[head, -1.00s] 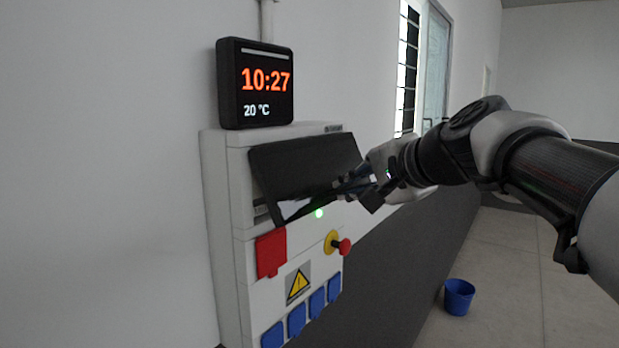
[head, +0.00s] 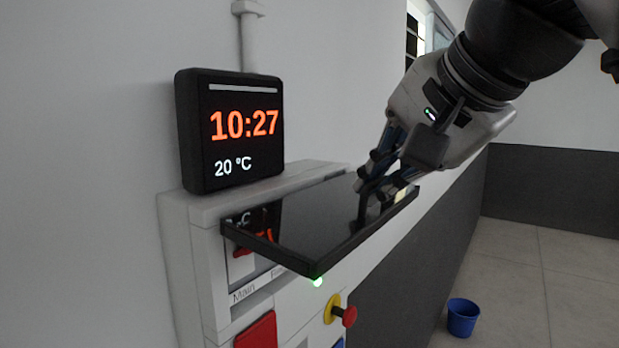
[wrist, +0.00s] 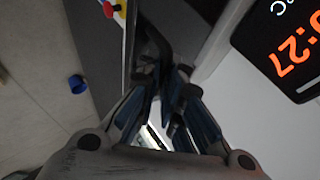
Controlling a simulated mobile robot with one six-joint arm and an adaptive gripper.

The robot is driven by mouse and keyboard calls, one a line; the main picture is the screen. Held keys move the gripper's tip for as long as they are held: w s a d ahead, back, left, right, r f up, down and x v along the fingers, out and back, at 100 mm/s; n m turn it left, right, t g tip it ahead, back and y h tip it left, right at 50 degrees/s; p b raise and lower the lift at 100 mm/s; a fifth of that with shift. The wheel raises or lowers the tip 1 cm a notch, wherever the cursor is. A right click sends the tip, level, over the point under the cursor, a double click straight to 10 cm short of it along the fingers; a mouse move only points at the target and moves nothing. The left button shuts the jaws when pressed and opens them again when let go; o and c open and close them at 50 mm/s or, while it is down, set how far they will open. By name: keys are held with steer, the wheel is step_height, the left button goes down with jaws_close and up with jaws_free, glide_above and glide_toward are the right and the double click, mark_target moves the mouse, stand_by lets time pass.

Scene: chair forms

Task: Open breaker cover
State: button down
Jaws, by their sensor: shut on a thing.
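The breaker cover (head: 300,226) is a dark glossy panel at the top of the white breaker box (head: 185,235). It is swung up and stands out nearly level from the box front, with breakers partly visible under it. My gripper (head: 375,200) is above the cover's right part, its fingers pointing down, and it is shut on the cover. In the wrist view my gripper (wrist: 165,85) has its fingers close together around a dark part. The exact contact is hard to see there.
A black clock display (head: 232,130) stands on top of the box, left of my gripper. Below the cover are a red socket cover (head: 257,332) and a red knob (head: 349,316) on a yellow base. A blue bucket (head: 462,317) stands on the open floor at right.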

steer(key=shift+w+a+r+n+g+h, duration=0.2)
steer(key=shift+w+a+r+g+h, duration=0.15)
steer(key=shift+r+g+h, duration=0.2)
steer(key=shift+w+a+r+n+g+h, duration=0.2)
steer(key=shift+a+r+g+h, duration=0.2)
steer(key=shift+r+g, duration=0.2)
steer(key=shift+r, duration=0.1)
steer(key=c, duration=1.7)
jaws_free()
steer(key=shift+w+a, duration=0.15)
steer(key=shift+a, duration=0.05)
steer(key=shift+d, duration=0.1)
steer(key=shift+r, duration=0.1)
